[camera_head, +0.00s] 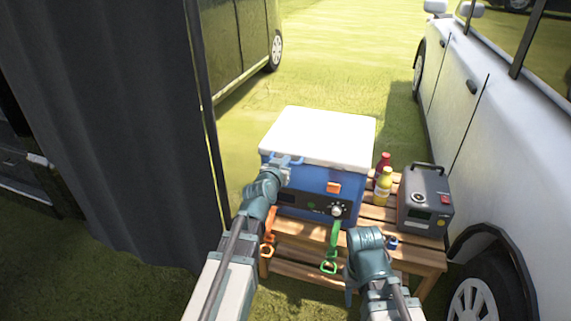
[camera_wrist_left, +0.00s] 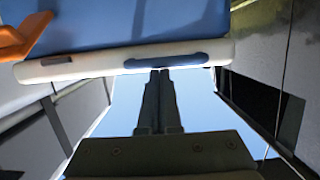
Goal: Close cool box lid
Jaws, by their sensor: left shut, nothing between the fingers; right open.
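The cool box (camera_head: 308,190) is blue and stands on a wooden slatted table. Its white lid (camera_head: 320,135) lies flat over the top, with no gap visible at the front. In the left wrist view the lid's white edge (camera_wrist_left: 90,65) with a blue strip runs right along the blue box wall (camera_wrist_left: 130,25). My left gripper (camera_head: 287,160) is shut and empty at the lid's front left edge. Its fingertips (camera_wrist_left: 160,73) meet that edge in the wrist view; contact is hard to tell. My right gripper (camera_head: 367,245) is open, low in front of the table; its fingertips are mostly hidden.
A red bottle (camera_head: 383,160), a yellow bottle (camera_head: 383,187) and a dark grey device (camera_head: 425,205) stand right of the box on the table (camera_head: 285,237). Orange (camera_head: 268,240) and green (camera_head: 332,250) tools hang in front. A white vehicle (camera_head: 485,120) is close on the right.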

